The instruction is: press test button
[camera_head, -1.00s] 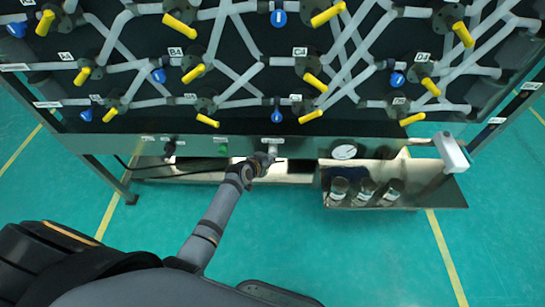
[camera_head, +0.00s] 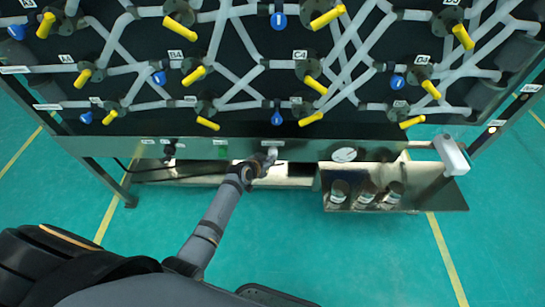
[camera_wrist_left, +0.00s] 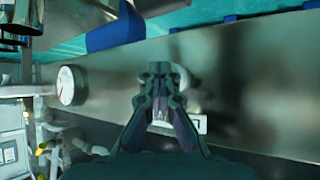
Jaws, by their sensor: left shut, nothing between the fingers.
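My left gripper (camera_head: 270,156) is shut and empty, with its tips at the front control panel (camera_head: 330,148) under a small white label (camera_head: 273,143). In the left wrist view the shut fingers (camera_wrist_left: 160,70) point at the metal panel, in front of a pale round part (camera_wrist_left: 181,78), perhaps the button, mostly hidden by the fingers. A label (camera_wrist_left: 197,123) is beside it. I cannot tell whether the tips touch or press it. My right gripper is not in view.
A round gauge (camera_head: 344,154) is right of the gripper. Above is a rack of grey pipes with yellow handles (camera_head: 312,118) and blue handles (camera_head: 277,118). Several jars (camera_head: 365,193) stand on a metal shelf (camera_head: 440,195). The green floor (camera_head: 310,250) in front is clear.

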